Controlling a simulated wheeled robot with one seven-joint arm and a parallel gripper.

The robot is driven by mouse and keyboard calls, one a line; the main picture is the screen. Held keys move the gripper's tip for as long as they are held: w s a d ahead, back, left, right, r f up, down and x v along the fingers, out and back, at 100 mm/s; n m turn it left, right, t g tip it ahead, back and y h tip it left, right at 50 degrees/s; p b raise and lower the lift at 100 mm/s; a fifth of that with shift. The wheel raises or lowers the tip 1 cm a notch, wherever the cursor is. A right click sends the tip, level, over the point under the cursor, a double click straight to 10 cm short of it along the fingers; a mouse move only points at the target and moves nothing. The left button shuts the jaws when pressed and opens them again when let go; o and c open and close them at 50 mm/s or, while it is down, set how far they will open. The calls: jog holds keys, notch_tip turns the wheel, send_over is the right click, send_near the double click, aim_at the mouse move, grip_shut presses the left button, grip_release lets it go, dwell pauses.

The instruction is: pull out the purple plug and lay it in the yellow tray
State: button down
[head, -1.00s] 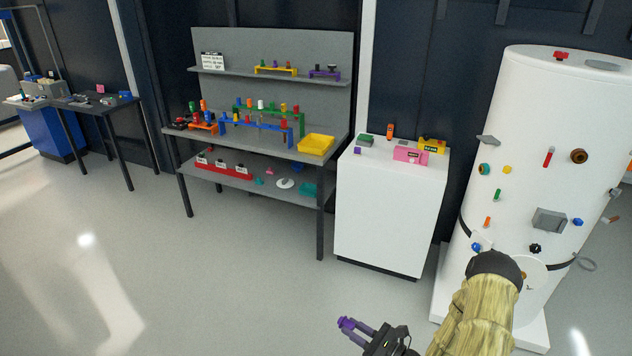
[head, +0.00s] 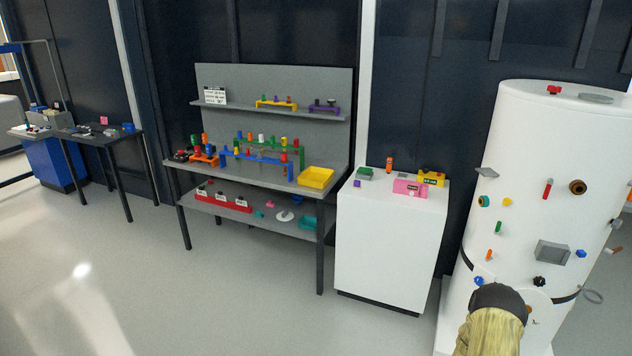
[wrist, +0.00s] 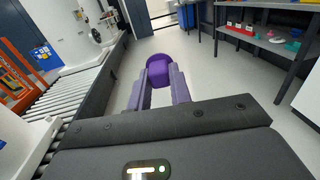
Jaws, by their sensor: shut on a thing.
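The purple plug (wrist: 160,70) is a rounded, purple piece at the tips of my gripper (wrist: 158,78) in the wrist view. My gripper's two fingers, also purple, are shut on it from both sides. The plug is held in the air above the grey floor, clear of any surface. The yellow tray (head: 317,177) sits on the right end of the grey workbench's main top in the head view, well away from my gripper. It looks empty. My gripper is out of the head view; only part of my arm shows at the bottom right.
The workbench (head: 178,166) carries coloured racks with several plugs left of the tray. A white cabinet (head: 385,240) with small boxes stands right of it. A white tank (head: 525,200) with several fittings stands at the right. The floor (head: 130,270) before the bench is clear.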

dwell(0.3)
jog(key=m+t+h, duration=0.1)
jog(key=a+f+m+t+h, duration=0.1)
jog(key=shift+w+m+t+h, duration=0.3)
jog(key=shift+w+t, duration=0.1)
jog(key=f+m+t+h, duration=0.1)
jog(key=m+h, duration=0.1)
jog(key=h, duration=0.2)
jog(key=f+m+t+h, duration=0.1)
jog(key=m+t+h, duration=0.1)
jog(key=m+h, duration=0.1)
jog(key=d+f+m+t+h, duration=0.1)
jog(key=f+m+h, duration=0.1)
jog(key=h, duration=0.3)
jog(key=shift+w+m+t, duration=0.3)
jog(key=shift+w+m, duration=0.1)
jog(key=shift+m, duration=0.2)
